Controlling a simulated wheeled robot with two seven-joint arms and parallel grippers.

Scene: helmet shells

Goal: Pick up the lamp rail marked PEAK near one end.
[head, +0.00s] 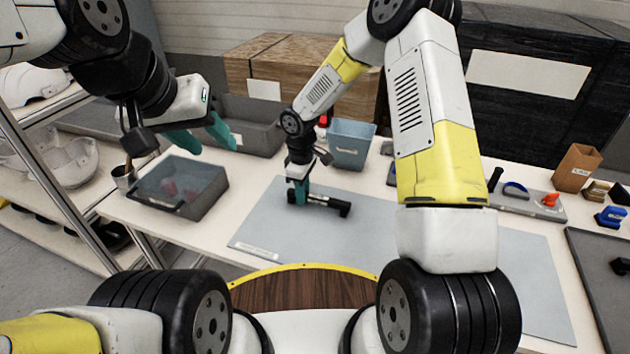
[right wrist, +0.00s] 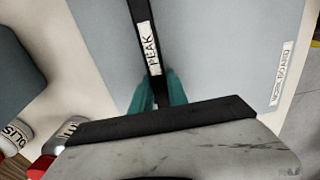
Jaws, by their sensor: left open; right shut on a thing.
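The lamp rail marked PEAK is a dark bar (head: 328,201) at the grey mat in the head view. In the right wrist view the rail (right wrist: 141,14) runs up from between the fingers, with its white PEAK label (right wrist: 151,48) just beyond them. My right gripper (head: 298,194) points down and is shut on the rail near its left end; its teal fingers also show in the wrist view (right wrist: 158,95). I cannot tell whether the rail touches the mat. My left gripper (head: 205,138) is open and empty, above the table's left side.
The grey mat (head: 370,240) has free room around the rail. A tool tray (head: 530,207) and a brown box (head: 577,168) are right.

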